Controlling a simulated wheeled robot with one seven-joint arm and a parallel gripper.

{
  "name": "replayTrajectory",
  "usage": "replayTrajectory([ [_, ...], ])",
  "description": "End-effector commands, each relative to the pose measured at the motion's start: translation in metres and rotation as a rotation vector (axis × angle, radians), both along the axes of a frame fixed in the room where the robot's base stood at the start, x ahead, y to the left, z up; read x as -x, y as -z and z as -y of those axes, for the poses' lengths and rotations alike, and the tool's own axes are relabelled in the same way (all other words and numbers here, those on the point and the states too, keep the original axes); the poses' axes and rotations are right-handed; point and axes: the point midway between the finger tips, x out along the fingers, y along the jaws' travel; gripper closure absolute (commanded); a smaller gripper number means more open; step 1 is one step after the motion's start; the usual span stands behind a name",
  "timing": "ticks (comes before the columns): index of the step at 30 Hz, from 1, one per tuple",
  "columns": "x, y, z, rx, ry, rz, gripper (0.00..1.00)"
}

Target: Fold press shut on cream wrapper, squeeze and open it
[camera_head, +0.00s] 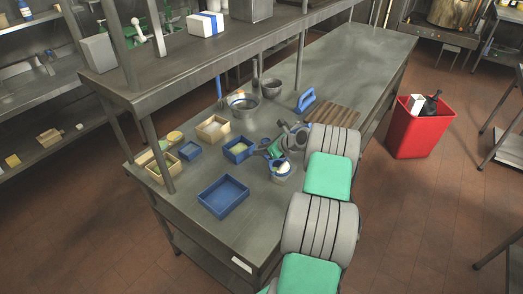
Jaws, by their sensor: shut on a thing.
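A small blue fold press (272,164) is near the right front of the steel counter. A pale, cream-white piece (284,167), which looks like the wrapper, shows at it. My gripper (275,150) is right at the press, just behind the pale piece, and is shut on what looks like the press. My own wrist and green and grey parts hide much of the grip. I cannot tell how far the press's halves are folded together.
A blue tray (223,196) lies at the front of the counter. Small blue bins (238,151), wooden boxes (212,128) and steel bowls (245,106) stand left and behind. A slatted wooden board (333,115) and a blue-handled tool (306,100) are behind my wrist. The far counter is clear.

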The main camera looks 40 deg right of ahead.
Motion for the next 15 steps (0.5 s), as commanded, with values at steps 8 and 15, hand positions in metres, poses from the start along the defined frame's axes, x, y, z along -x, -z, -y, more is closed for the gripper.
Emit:
replayTrajectory([
  [8, -0.003, 0.028, -0.003, -0.003, -0.001, -0.003, 1.00],
  [15, -0.004, 0.027, -0.003, -0.003, 0.000, -0.003, 1.00],
])
